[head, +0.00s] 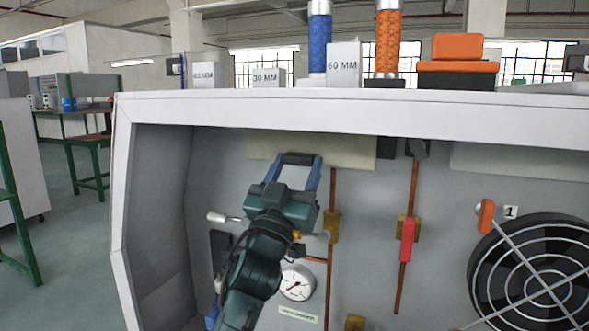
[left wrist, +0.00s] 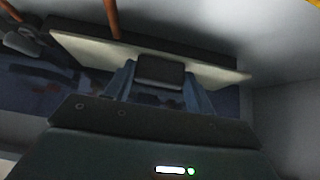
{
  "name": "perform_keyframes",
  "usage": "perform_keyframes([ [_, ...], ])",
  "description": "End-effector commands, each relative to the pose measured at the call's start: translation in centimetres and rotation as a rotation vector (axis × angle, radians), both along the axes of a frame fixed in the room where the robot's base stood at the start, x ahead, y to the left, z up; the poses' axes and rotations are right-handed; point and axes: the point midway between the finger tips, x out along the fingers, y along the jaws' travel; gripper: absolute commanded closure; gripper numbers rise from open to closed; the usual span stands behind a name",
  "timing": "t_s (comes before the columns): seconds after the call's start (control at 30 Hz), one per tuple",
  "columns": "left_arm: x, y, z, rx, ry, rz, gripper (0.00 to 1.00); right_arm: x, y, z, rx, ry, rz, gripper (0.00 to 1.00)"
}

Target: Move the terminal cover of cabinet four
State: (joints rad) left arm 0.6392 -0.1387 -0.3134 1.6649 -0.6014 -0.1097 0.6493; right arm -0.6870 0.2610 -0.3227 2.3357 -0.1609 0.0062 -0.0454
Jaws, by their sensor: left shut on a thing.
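The terminal cover, a flat beige plate (head: 348,152) with a dark handle (head: 297,159), is at the top of the open grey cabinet's inside. My left gripper (head: 298,164) reaches up to it, its blue fingers shut on the handle. In the left wrist view the cover (left wrist: 85,48) spans the picture beyond my gripper (left wrist: 160,80), with the dark handle block (left wrist: 160,70) between the fingers. I cannot tell whether the cover touches the back wall. My right gripper is not in view.
Copper rods with a red lever (head: 407,240), a gauge (head: 297,283), an orange switch (head: 486,216) and a round fan grille (head: 535,270) are inside the cabinet. Its front rim (head: 350,112) runs above my gripper. Labelled blocks (head: 344,66) and coloured cylinders (head: 388,40) stand on top.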

Motion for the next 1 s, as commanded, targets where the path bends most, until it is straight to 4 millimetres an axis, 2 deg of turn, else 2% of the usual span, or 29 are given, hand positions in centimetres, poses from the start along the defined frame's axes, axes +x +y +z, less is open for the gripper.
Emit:
perform_keyframes([
  [0.03, 0.43, -0.08, -0.82, 0.004, 0.022, 0.003, 0.87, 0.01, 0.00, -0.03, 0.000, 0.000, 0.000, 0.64],
  [0.27, 0.43, -0.10, -0.88, 0.004, 0.023, 0.003, 0.87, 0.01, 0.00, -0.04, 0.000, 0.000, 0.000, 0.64],
  [0.3, 0.42, -0.09, -0.88, 0.004, 0.022, 0.003, 0.43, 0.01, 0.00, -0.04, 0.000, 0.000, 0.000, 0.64],
  [0.53, 0.31, -0.13, -0.65, 0.003, 0.017, 0.001, 0.24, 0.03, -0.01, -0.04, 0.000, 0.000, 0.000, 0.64],
  [1.0, 0.18, -0.11, -0.33, 0.002, 0.009, -0.001, 0.24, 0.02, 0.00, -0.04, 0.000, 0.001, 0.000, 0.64],
])
